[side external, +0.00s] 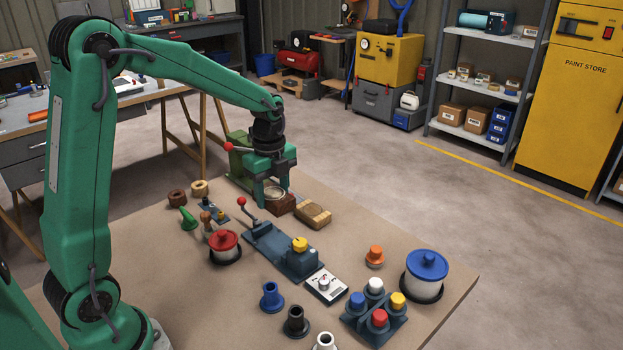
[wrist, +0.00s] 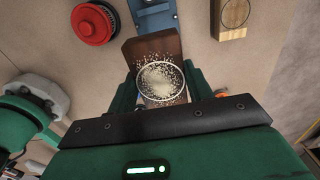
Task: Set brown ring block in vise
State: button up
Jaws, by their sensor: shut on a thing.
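The brown ring block (side external: 283,204) is a dark brown block with a pale ring on top. In the wrist view the block (wrist: 150,47) sits between my fingers, and its ring surrounds a pale speckled centre. My gripper (side external: 271,193) points down and is shut on this block, low over the table. I cannot tell whether the block touches the tabletop. A green machine with a red-ball handle, apparently the vise (side external: 238,158), stands just behind and left of my gripper. My gripper partly hides it, and its jaws are not clearly visible.
A tan ring block (side external: 313,215) lies close right of the held block. A blue-grey lever fixture (side external: 266,243) with a yellow knob is in front. A red-lidded jar (side external: 225,246) is front left, a blue-lidded jar (side external: 425,277) right. The tabletop beyond the tan block is clear.

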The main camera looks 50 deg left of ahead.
send_over(277, 246)
notch_tip(277, 246, down, 6)
dwell(0.3)
jog(key=shift+f, duration=0.25)
jog(key=shift+f, duration=2.7)
jog(key=shift+f, duration=0.6)
jog(key=o, duration=0.7)
jog(key=shift+o, duration=0.2)
jog(key=shift+r, duration=0.1)
jog(key=shift+r, duration=5.45)
